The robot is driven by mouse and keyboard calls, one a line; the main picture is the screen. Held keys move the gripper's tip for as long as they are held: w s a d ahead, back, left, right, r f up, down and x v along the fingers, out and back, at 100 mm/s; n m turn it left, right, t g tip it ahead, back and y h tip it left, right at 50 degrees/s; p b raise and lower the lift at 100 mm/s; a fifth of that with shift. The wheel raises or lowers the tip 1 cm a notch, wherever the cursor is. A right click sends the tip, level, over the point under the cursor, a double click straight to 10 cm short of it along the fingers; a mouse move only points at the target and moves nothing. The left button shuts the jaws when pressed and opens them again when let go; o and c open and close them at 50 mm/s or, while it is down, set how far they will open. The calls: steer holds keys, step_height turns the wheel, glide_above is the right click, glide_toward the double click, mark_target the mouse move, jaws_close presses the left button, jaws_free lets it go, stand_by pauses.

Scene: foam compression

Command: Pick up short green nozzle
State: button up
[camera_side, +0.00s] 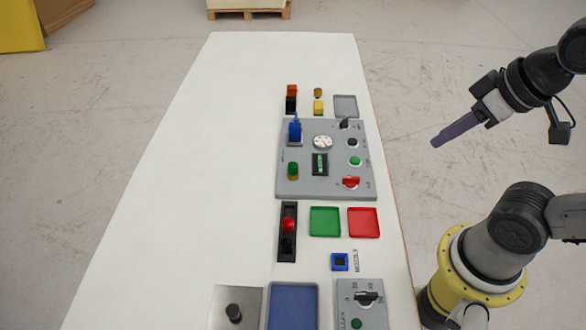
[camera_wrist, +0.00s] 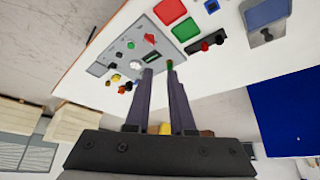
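A short green nozzle (camera_side: 293,171) stands upright at the left edge of the grey control panel (camera_side: 290,187) in the side view. In the wrist view, a small green piece (camera_wrist: 169,64) that looks like it shows just beyond one fingertip, partly hidden by it. My gripper (camera_side: 436,142) is in the air to the right of the table, well apart from the nozzle, with its fingers pointing left and slightly down. In the wrist view my gripper (camera_wrist: 159,70) has its two fingers apart with nothing between them, so it is open and empty.
The panel carries a blue upright part (camera_side: 295,128), a dial (camera_side: 322,142) and a red knob (camera_side: 351,182). Green (camera_side: 324,221) and red (camera_side: 363,222) square trays and a red-knobbed lever (camera_side: 288,225) lie nearer. The white table's left half (camera_side: 190,190) is clear.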

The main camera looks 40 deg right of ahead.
steer(key=o, duration=0.6)
steer(key=shift+o, duration=0.2)
